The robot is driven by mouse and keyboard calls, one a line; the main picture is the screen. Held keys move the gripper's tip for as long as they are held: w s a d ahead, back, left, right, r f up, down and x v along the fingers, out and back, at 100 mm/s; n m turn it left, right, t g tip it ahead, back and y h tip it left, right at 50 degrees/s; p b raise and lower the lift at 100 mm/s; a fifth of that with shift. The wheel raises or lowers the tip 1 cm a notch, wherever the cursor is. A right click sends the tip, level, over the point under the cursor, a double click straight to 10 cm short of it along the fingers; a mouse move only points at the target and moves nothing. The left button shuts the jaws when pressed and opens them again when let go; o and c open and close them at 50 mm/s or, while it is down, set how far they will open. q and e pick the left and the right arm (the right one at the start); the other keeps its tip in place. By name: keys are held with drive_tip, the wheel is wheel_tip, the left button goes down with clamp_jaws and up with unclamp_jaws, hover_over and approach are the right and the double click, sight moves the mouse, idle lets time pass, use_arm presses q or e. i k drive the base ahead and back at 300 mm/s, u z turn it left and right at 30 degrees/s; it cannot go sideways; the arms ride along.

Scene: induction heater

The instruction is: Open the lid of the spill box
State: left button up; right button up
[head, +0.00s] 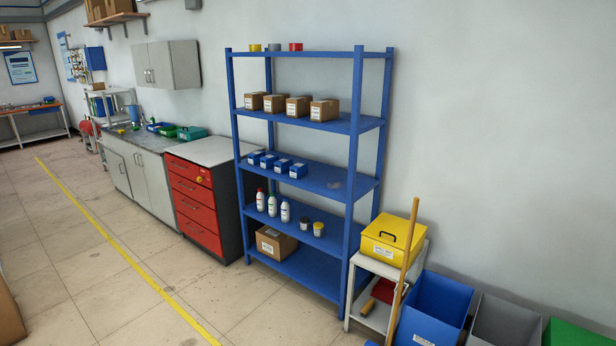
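The spill box is most likely the yellow box (388,243) with a dark handle on its lid and a white label on its front. It stands on top of a small light-coloured stand (359,264) at the lower right. Its lid looks shut. A wooden pole (408,262) stands upright in front of the box's right side and hides part of it. Neither of my grippers shows in the head view.
A blue shelf rack (345,119) stands left of the stand. Blue (436,304) and grey (504,325) bins stand to its right. A red drawer cabinet (197,202) is further left.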

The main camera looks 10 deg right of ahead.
sight(388, 229)
drive_tip(key=z, duration=0.4)
drive_tip(key=i, duration=1.95)
drive_tip(key=z, duration=0.45)
